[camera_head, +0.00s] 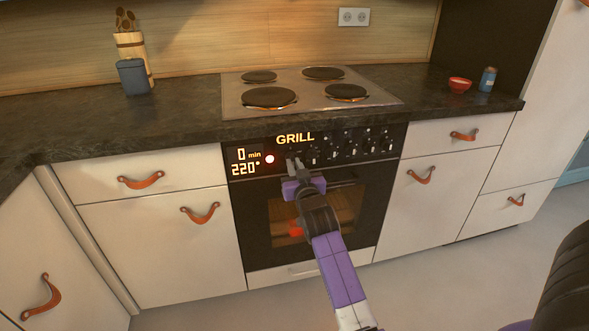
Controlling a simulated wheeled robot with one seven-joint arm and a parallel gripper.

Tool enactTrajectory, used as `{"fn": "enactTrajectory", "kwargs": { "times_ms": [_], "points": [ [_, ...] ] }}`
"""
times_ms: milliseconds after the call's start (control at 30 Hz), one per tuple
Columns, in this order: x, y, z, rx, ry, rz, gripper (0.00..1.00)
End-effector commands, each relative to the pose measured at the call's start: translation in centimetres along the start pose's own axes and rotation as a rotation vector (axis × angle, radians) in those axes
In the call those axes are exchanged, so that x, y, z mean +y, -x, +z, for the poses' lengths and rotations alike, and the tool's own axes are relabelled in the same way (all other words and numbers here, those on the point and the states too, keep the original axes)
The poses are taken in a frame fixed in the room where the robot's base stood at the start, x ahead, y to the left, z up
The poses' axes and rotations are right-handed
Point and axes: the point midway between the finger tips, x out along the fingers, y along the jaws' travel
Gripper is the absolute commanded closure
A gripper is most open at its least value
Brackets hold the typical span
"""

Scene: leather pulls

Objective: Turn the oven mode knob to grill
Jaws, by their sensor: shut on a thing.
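The oven (256,222) is built into the counter, with a black control panel holding a row of several knobs (351,146). The panel's display (295,138) reads "GRILL", with "0 min" and "220°" at its left and a lit round light (269,159) beside them. My gripper (293,161) is at the left end of the knob row, just below the word "GRILL". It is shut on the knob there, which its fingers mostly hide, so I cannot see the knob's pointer. My purple arm crosses in front of the oven door.
A hob (232,98) with several plates sits above the oven. A red bowl (459,85) and a blue jar (487,79) stand on the right counter, a utensil holder (131,50) and blue canister (133,77) on the left. The oven door handle (350,179) lies just below the panel.

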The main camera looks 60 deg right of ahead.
Motion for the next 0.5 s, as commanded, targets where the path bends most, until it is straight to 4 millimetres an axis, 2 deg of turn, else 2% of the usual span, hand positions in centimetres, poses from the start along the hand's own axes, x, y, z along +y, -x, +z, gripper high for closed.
{"fn": "enactTrajectory", "kwargs": {
  "times_ms": [500],
  "points": [
    [0.03, 0.04, 0.33, -0.007, -0.035, 0.0, 1.0]
  ]
}}
